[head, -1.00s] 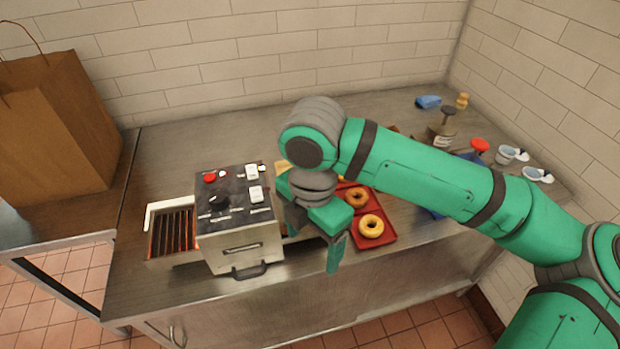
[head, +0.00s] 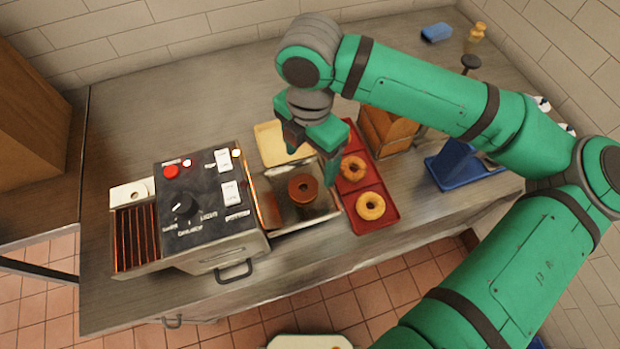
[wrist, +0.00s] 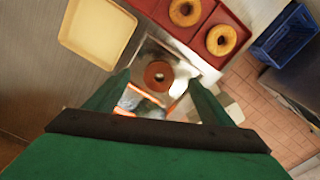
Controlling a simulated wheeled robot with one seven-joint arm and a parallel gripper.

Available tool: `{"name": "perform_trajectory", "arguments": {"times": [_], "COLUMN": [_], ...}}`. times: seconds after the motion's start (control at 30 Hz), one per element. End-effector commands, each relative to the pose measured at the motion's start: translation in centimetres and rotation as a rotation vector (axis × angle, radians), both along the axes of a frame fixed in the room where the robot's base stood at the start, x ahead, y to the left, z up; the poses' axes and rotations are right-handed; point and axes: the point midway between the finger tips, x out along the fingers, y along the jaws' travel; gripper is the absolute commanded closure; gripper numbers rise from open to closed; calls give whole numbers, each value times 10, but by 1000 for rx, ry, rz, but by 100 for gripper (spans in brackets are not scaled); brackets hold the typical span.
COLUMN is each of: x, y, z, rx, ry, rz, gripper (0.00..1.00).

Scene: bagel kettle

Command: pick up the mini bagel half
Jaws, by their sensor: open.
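The mini bagel half (head: 303,188) is a dark brown ring lying in the shallow metal tray (head: 322,211) at the right side of the toaster. In the wrist view the bagel half (wrist: 158,75) shows between and beyond my fingertips, with its hole visible. My gripper (head: 311,158) is open and empty, above the tray and apart from the bagel half. In the wrist view my gripper (wrist: 159,82) points down with one finger on each side of the ring.
The conveyor toaster (head: 205,205) stands left of the tray, its heating bars glowing. A cream tray (head: 272,150) lies behind. A wooden box (head: 388,130) and blue crate (head: 460,165) stand further right.

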Motion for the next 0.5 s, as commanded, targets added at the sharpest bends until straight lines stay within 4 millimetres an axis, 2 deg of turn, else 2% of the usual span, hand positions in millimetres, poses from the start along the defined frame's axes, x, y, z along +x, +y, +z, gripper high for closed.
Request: {"name": "perform_trajectory", "arguments": {"times": [0.1,0.27,0.5], "x": [-1,-2,-9], "y": [10,18,13], "z": [-12,-20,-52], "rx": [-1,-1,-2], "ry": [1,1,2], "rz": [23,40,22], "gripper": [25,25,25]}}
